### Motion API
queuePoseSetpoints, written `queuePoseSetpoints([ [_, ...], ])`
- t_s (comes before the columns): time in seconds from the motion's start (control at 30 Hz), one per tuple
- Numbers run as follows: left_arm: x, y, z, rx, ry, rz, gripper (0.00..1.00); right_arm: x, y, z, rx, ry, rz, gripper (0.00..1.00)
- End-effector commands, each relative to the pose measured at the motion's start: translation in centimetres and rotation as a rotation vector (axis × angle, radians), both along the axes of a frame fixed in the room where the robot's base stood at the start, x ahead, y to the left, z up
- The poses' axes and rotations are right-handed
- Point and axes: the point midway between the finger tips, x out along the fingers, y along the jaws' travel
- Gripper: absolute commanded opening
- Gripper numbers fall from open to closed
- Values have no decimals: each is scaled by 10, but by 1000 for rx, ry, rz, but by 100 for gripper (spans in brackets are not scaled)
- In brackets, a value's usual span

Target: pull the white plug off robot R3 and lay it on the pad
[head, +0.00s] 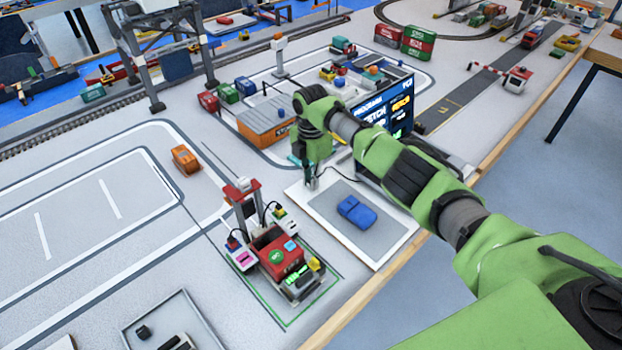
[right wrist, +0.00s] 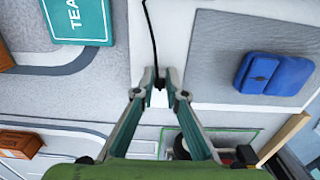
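The red robot (head: 268,245), which I take for R3 though its label is too small to read, stands inside a green outline in the head view. The grey pad (head: 335,197) lies on a white board right of it, and its surface shows in the right wrist view (right wrist: 215,50). My right gripper (head: 311,184) is above the board's left edge, clear of the robot. In the right wrist view its fingers (right wrist: 159,74) are closed in around the small white plug (right wrist: 158,97), which has a black cable running up from it. My left gripper is not in view.
A blue block-like object (head: 357,211) lies on the pad, with bare pad around it. A dark screen (head: 385,108) stands behind the board. An orange block (head: 186,159) is on the table at left. The wooden table edge (head: 375,290) runs close on the right.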

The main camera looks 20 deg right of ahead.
Motion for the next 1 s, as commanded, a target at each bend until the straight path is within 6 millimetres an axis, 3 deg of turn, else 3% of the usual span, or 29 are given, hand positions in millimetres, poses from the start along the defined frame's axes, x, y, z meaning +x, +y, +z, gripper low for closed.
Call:
queuePoseSetpoints([
  [0.03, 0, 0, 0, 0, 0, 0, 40, 0, 0, 0, 0, 0, 0, 25],
  [0.07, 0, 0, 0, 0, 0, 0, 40, 0, 0, 0, 0, 0, 0, 31],
  [0.47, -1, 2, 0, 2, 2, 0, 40, 0, 0, 4, 0, -1, 0, 31],
  [0.57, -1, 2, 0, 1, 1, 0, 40, 1, 0, 15, 2, -2, 1, 31],
  [1.0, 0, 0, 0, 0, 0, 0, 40, 1, 0, 102, 1, -3, 1, 31],
])
